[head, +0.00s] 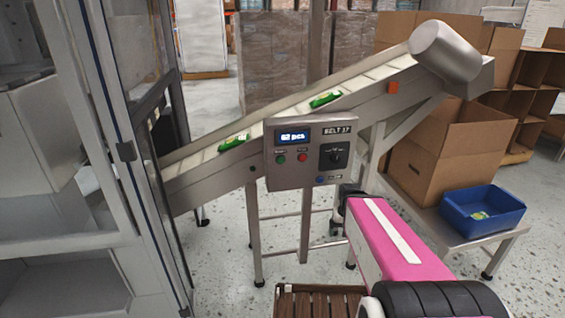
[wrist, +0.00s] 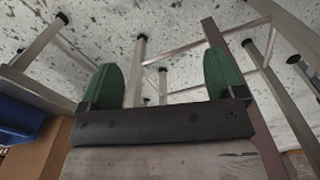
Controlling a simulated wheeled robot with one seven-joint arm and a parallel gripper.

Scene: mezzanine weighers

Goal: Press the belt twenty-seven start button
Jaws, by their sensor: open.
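A grey control panel (head: 312,172) on the conveyor's side carries a BELT label whose number is too small to read surely. A green button (head: 280,159) sits at its left. A red button (head: 303,157) is beside it, a black rotary knob (head: 333,155) is at the right, and a blue button (head: 320,180) is below. The display (head: 293,137) is lit and appears to read 62 pcs. My gripper is open and empty, with two green fingers apart in the wrist view (wrist: 162,72). In the head view its dark end is below and right of the panel, apart from the buttons.
The inclined conveyor (head: 375,97) carries green packets (head: 325,99). A steel table (head: 478,236) with a blue bin (head: 482,211) stands at the right, by cardboard boxes (head: 440,150). A glazed frame (head: 130,150) stands close at the left. Conveyor legs stand below the panel.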

